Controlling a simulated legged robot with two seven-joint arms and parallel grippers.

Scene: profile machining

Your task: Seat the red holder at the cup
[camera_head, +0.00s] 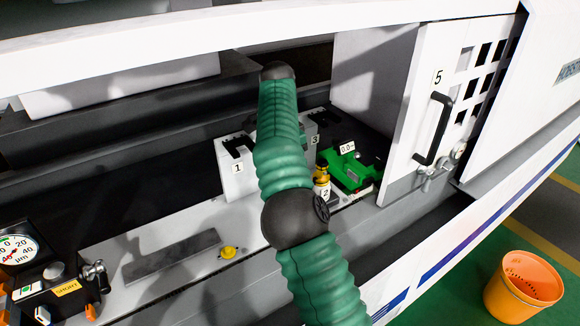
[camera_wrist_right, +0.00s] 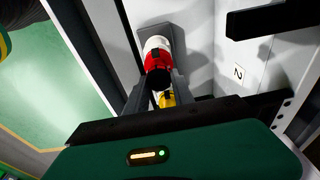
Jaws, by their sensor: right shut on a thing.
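The red holder (camera_wrist_right: 156,58) is in the right wrist view, between the two grey fingers of my right gripper (camera_wrist_right: 158,82). The gripper is shut on it. A white part shows at the holder's far end, and a dark round part with a yellow piece (camera_wrist_right: 168,99) shows nearer the wrist. In the head view my green right arm reaches into the machine and hides the gripper and red holder. I cannot make out the cup for certain in either view. My left gripper is not in view.
A grey block marked 1 (camera_head: 236,181) stands left of my arm. A yellow-topped piece (camera_head: 322,174) and a green fixture (camera_head: 350,168) stand right of it. A white door (camera_head: 422,100) with a black handle is farther right. A dial gauge (camera_head: 17,249) is at lower left.

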